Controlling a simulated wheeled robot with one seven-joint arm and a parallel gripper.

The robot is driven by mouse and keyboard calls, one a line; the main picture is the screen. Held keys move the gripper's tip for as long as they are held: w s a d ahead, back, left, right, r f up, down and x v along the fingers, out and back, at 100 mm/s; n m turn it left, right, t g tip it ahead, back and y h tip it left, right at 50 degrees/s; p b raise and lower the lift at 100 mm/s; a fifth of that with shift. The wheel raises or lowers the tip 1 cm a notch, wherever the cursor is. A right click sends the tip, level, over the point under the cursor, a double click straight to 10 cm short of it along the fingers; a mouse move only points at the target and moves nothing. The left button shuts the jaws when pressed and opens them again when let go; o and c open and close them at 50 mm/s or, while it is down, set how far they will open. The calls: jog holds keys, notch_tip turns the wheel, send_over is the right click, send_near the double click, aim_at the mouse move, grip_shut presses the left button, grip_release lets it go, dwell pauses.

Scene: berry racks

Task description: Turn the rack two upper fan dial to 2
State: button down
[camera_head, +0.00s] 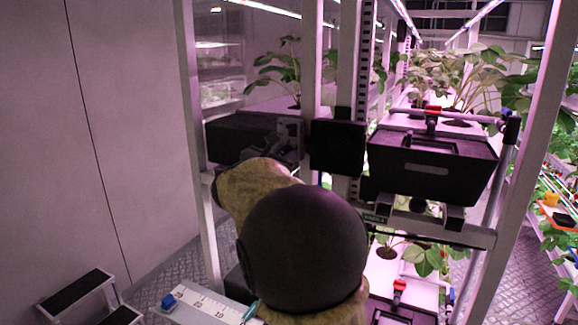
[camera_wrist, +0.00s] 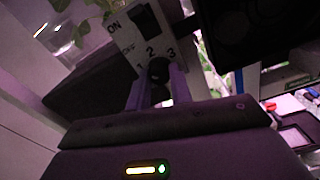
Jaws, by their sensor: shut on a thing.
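The fan dial (camera_wrist: 158,71) is a dark round knob on a light control plate (camera_wrist: 124,33) in the wrist view. The plate carries the marks ON, OFF, 1, 2 and 3; the 2 stands just above the knob, the 1 to its left and the 3 to its right. My gripper (camera_wrist: 159,82) is shut on the dial, one finger on each side. Which mark the dial points to cannot be told. In the head view my arm hides most of the gripper and the dial; part of a grey box (camera_head: 290,128) shows beyond it.
A black square unit (camera_head: 338,147) is close to the right of the grey box. A black bin (camera_head: 434,162) stands on the rack further right, with a red valve (camera_head: 432,112) and leafy plants behind. A rack post (camera_head: 194,130) is on the left. A step stool (camera_head: 88,300) stands lower left.

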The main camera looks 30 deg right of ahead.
jog(key=shift+a+f+m+b, duration=0.15)
jog(key=shift+m+b, duration=2.3)
jog(key=shift+b, duration=1.35)
jog(key=shift+d+f+m+b, duration=0.1)
jog(key=shift+m+b, duration=2.35)
jog(key=shift+b, duration=1.35)
jog(key=shift+r, duration=0.1)
jog(key=c, duration=1.3)
grip_release()
jog(key=shift+a, duration=0.2)
jog(key=shift+o, duration=0.2)
jog(key=shift+d, duration=0.15)
